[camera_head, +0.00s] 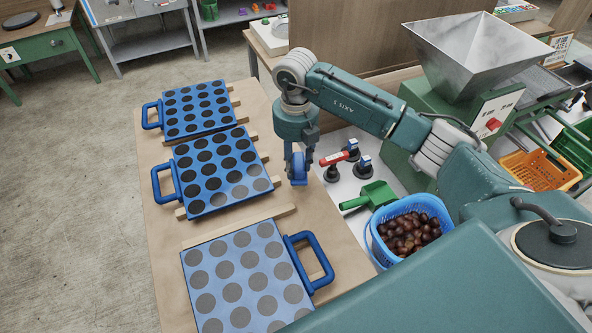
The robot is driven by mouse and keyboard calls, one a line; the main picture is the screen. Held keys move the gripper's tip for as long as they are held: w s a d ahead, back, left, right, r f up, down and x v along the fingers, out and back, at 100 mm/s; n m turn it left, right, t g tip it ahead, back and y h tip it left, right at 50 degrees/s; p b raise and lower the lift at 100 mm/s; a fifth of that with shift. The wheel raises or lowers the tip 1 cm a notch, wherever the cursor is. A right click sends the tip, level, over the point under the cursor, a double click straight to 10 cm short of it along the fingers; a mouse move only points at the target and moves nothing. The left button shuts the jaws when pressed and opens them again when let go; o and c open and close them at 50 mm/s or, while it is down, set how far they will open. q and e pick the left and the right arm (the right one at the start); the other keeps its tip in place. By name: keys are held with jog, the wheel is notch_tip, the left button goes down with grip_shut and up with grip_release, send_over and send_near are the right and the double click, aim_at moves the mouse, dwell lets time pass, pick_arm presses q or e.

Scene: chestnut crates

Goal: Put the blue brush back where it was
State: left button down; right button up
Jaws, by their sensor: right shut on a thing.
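My right gripper (298,163) points down over the right edge of the wooden table, beside the upper two blue plates. It is shut on a small blue object, the blue brush (299,170), partly hidden by the fingers. I cannot tell whether the brush touches the surface below. To its right, a red-handled tool (333,158) and two dark stands with blue-and-white tops (363,166) are on a pale surface. My left gripper is not in view.
Three blue plates with round dark spots (247,278) lie on the wooden table (166,240). A green scoop (376,196) and a blue basket of chestnuts (379,246) are to the right. A green machine with a metal hopper (470,58) stands behind.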

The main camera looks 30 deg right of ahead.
notch_tip(320, 180, down, 4)
jog(key=shift+r+p, duration=0.2)
jog(key=shift+p, duration=0.2)
jog(key=shift+f, duration=0.3)
jog(key=shift+f, duration=0.15)
jog(key=o, duration=1)
